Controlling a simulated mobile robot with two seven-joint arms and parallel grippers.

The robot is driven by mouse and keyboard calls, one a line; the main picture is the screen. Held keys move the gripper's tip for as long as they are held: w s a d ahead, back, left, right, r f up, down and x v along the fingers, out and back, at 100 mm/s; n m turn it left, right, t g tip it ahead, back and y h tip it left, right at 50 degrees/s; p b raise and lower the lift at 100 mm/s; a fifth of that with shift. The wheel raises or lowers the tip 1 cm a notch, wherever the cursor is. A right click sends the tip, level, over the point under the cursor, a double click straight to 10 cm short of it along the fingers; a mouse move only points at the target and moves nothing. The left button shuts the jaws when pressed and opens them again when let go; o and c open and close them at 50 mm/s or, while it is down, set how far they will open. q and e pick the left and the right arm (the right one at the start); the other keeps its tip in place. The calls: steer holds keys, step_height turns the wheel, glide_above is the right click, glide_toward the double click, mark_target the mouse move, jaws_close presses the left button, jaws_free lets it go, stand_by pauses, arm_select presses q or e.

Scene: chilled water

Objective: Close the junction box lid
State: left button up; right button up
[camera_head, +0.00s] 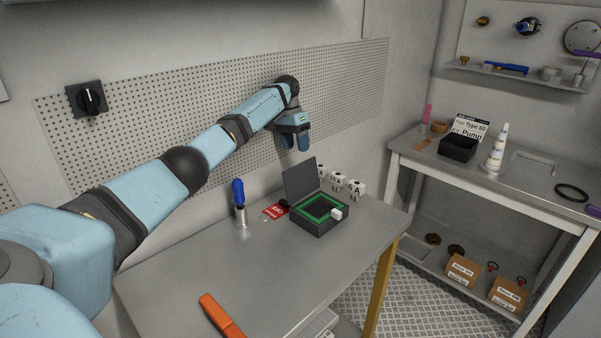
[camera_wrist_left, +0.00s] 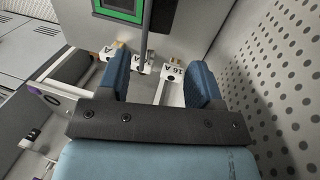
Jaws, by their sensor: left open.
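The junction box (camera_head: 319,213) is a dark box with a green-edged interior, standing on the grey workbench. Its dark lid (camera_head: 301,178) stands raised, roughly upright, at the box's back edge. A small white block shows at the box's front right corner. My left gripper (camera_head: 295,141) is open and empty, above and behind the lid, close to the pegboard wall. In the left wrist view the open blue fingers (camera_wrist_left: 160,85) point toward white labelled blocks, and the green-edged box (camera_wrist_left: 120,10) shows at the top. My right gripper is not in view.
White lettered blocks (camera_head: 356,188) stand behind the box. A red card (camera_head: 275,211) and a blue-handled tool in a metal cup (camera_head: 239,203) are left of it. An orange tool (camera_head: 221,316) lies near the front. The bench's middle is clear. A second table (camera_head: 413,150) stands right.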

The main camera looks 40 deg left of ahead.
mark_target(301, 170)
arm_select(q)
steer(key=x, duration=0.9)
steer(key=shift+w+f, duration=0.1)
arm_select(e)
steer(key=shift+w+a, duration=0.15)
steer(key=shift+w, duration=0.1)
